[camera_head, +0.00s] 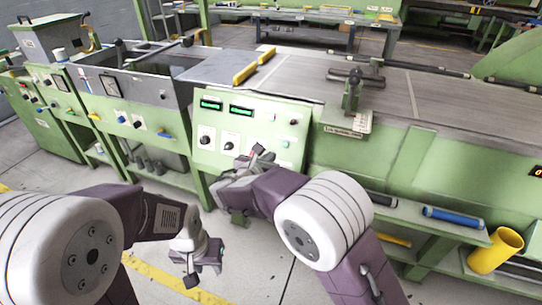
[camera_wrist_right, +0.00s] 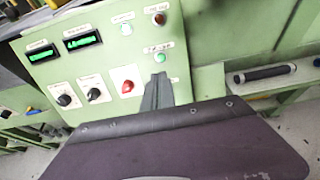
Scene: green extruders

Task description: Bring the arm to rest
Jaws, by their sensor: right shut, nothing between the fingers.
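My right arm reaches up from the lower right in the head view. Its gripper (camera_head: 259,149) is in front of the lower part of the green control panel (camera_head: 262,109). In the right wrist view the shut fingers (camera_wrist_right: 158,80) stand upright with nothing between them. They appear just below a lit green button (camera_wrist_right: 159,57) and right of a red knob (camera_wrist_right: 127,86). I cannot tell how far they are from the panel. My left arm bends down at the lower left, and its gripper (camera_head: 203,271) hangs low over the floor; its opening is unclear.
The green extruder (camera_head: 400,165) runs along the right, with a shelf below holding a blue roll (camera_head: 453,217) and a yellow cylinder (camera_head: 496,251). A metal tank (camera_head: 140,88) is at the left. Grey floor (camera_head: 265,262) lies open between my arms and the machine.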

